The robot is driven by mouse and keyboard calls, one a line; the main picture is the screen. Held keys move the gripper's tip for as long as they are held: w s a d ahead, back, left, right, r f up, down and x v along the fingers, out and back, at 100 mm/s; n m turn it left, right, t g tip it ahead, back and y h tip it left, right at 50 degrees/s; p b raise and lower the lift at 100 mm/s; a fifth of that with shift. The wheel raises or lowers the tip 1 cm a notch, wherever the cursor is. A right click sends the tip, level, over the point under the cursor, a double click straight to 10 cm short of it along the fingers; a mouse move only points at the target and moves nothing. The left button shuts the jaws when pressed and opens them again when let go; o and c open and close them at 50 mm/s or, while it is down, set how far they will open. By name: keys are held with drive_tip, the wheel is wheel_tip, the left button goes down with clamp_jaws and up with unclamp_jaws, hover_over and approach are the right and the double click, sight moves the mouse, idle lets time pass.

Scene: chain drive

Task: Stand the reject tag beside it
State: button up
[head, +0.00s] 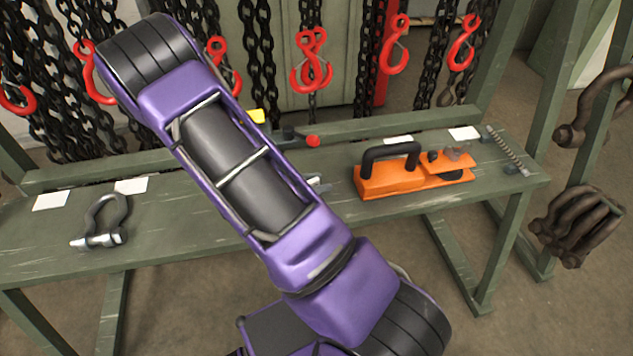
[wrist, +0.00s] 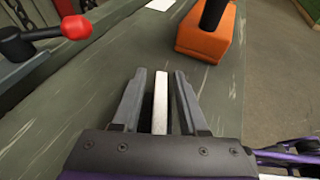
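In the wrist view, a narrow pale strip (wrist: 161,102), which may be the reject tag seen edge-on, lies between the two fingers of my gripper (wrist: 160,76). Dark gaps show on both sides of it, so the fingers look open around it, not touching it. I cannot tell whether the strip stands or lies. An orange block with a black handle (head: 400,181) sits on the bench to the right; it also shows ahead of the fingers in the wrist view (wrist: 208,37). A grey shackle (head: 104,222) lies at the bench's left.
The green bench (head: 185,228) holds flat white cards (head: 50,201) along its back. A red-knobbed lever (head: 313,141) stands near the middle back, left of my gripper in the wrist view. Chains with red hooks (head: 312,72) hang behind. A spring-like rod (head: 508,150) lies at the right end.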

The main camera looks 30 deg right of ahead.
drive_tip(key=shift+r, duration=0.2)
drive_tip(key=p+v, duration=0.1)
drive_tip(key=v, duration=1.1)
drive_tip(key=shift+p, duration=0.3)
drive_tip(key=shift+r, duration=0.1)
